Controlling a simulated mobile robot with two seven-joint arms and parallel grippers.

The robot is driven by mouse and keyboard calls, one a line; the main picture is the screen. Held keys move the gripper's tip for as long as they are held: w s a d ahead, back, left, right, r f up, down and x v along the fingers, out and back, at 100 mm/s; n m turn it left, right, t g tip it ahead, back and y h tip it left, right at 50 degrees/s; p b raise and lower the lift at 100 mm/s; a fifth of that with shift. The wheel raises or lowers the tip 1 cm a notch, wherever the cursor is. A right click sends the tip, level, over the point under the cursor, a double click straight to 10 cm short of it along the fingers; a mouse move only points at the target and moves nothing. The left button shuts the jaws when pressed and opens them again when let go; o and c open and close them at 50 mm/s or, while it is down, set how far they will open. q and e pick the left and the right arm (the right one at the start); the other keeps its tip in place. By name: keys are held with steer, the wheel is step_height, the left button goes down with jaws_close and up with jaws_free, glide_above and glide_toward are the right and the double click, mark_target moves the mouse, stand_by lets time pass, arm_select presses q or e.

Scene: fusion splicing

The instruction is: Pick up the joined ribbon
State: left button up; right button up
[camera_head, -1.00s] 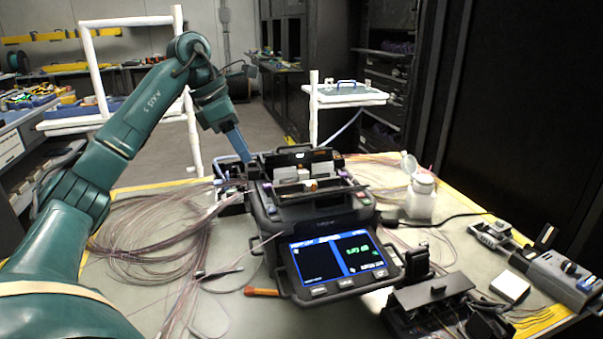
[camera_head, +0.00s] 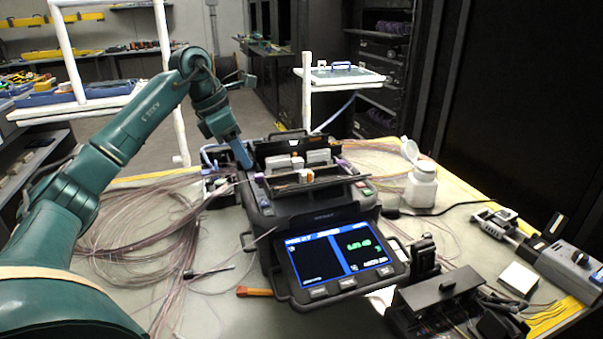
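The fusion splicer (camera_head: 320,222) stands in the middle of the table with its lit screen (camera_head: 342,262) facing me. Its lid is up, and the work area (camera_head: 305,175) with light blocks shows. The joined ribbon is too thin to make out clearly there; purple clamps sit at the left and right of the work area. My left gripper (camera_head: 245,162) points down at the splicer's left rear corner. Its blue fingers look close together, but I cannot tell whether they hold anything. My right gripper is not in view.
Loose fibre coils (camera_head: 150,225) cover the table's left side. A white bottle (camera_head: 421,186) stands to the right of the splicer. A dark tool (camera_head: 440,298) is at the front right, and a grey stripper (camera_head: 567,268) lies at the right edge.

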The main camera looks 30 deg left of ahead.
mark_target(255, 176)
arm_select(q)
steer(key=x, duration=0.5)
steer(key=shift+w+a+f, duration=0.1)
steer(key=shift+c, duration=0.2)
jaws_close()
